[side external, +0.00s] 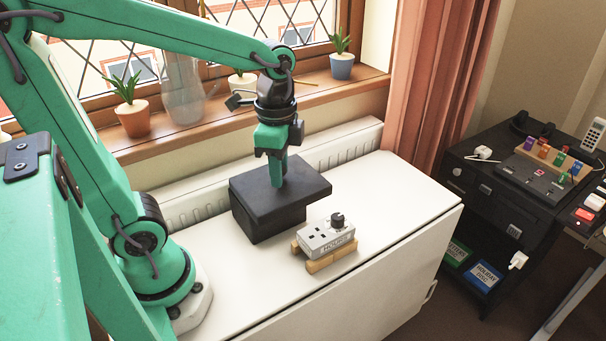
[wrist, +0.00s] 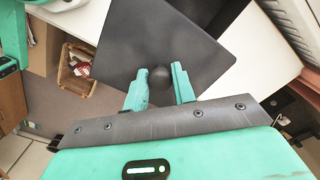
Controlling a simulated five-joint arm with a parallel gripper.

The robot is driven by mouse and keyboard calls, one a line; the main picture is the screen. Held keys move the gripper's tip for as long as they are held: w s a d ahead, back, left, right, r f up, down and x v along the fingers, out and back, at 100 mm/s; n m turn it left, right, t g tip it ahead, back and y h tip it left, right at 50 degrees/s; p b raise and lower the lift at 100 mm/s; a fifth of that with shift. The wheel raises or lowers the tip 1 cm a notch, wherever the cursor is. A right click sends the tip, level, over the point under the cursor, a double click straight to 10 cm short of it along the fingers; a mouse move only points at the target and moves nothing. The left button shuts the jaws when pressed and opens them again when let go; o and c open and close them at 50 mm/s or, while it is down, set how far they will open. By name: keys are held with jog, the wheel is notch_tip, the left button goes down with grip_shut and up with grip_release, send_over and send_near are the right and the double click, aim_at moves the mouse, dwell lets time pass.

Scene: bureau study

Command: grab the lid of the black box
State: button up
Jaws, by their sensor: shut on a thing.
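The black box (side external: 275,222) stands on the white tabletop. Its flat dark lid (side external: 310,188) is over it and overhangs the box body on the right. I cannot tell if there is a gap between lid and box. My gripper (side external: 277,182) points down onto the lid. In the wrist view the lid (wrist: 130,45) fills the top middle, and its round dark knob (wrist: 160,77) sits between the two green fingers of my gripper (wrist: 160,88). The gripper is shut on the knob. In the side view the fingers hide the knob.
A grey timer-like device (side external: 326,239) on wooden blocks (side external: 322,263) stands close in front of the box. A radiator (side external: 330,148) runs behind the table. Potted plants (side external: 133,117) and a glass jug (side external: 184,98) line the windowsill. The white tabletop (side external: 395,205) is clear to the right.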

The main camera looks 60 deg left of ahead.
jog(key=shift+s+d+r, duration=0.1)
jog(key=shift+d+r, duration=0.15)
jog(key=shift+d, duration=0.1)
dwell(0.5)
